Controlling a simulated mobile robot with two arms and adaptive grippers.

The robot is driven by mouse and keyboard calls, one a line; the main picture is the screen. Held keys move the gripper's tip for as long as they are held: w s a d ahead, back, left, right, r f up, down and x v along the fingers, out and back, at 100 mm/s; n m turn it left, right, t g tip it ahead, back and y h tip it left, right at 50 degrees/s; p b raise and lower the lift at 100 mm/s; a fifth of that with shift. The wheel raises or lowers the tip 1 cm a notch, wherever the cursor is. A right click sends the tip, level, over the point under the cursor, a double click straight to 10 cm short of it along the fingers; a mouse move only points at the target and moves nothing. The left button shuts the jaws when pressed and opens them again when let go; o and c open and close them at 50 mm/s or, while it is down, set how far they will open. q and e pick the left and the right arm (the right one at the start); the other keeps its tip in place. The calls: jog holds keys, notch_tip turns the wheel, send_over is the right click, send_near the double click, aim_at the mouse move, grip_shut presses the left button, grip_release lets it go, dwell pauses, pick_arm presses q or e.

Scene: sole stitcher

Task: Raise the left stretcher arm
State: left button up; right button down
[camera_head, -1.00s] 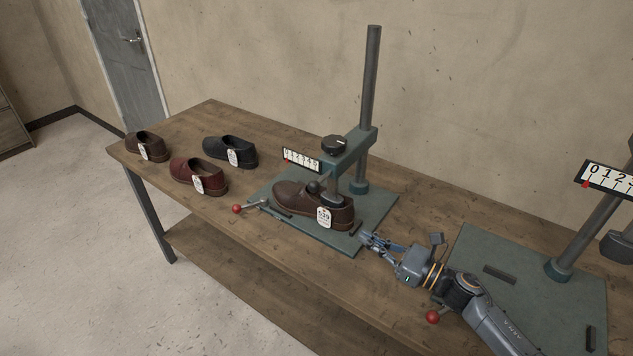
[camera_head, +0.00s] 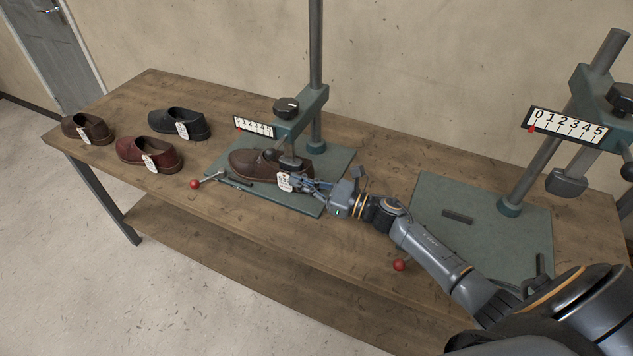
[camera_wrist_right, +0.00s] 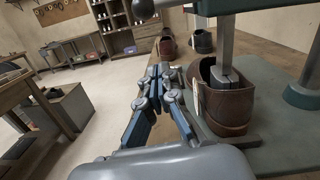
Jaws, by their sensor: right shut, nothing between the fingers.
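The left stretcher has a green base plate (camera_head: 335,165), an upright post (camera_head: 316,60) and a green arm (camera_head: 302,113) with a black knob (camera_head: 286,106). A scale (camera_head: 254,127) with a red pointer near 0 is on the arm. A brown shoe (camera_head: 250,160) with a white tag (camera_head: 284,182) sits on the plate, and the arm's shaft (camera_wrist_right: 226,45) goes down into its opening. My right gripper (camera_head: 300,184) is shut and empty beside the shoe's heel and tag, below the arm; I cannot tell whether it touches. My left gripper is not in view.
A lever with a red ball (camera_head: 195,184) sticks out from the left plate's front. Three tagged shoes, brown (camera_head: 86,128), red (camera_head: 150,152) and black (camera_head: 182,122), stand on the table's left part. A second stretcher (camera_head: 480,200) stands at the right, its arm high and its plate without a shoe.

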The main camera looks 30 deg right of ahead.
pick_arm(q)
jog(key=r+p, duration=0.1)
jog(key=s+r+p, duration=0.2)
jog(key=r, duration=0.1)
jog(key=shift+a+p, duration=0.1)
jog(key=shift+p, duration=0.2)
pick_arm(e)
jog(key=w+a+r, duration=0.1)
jog(key=a+r, duration=0.1)
jog(key=w+r, duration=0.1)
jog(key=r, duration=0.1)
jog(key=shift+w+a, duration=0.3)
jog(key=shift+a, duration=0.1)
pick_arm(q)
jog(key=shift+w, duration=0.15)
pick_arm(e)
jog(key=shift+r, duration=0.1)
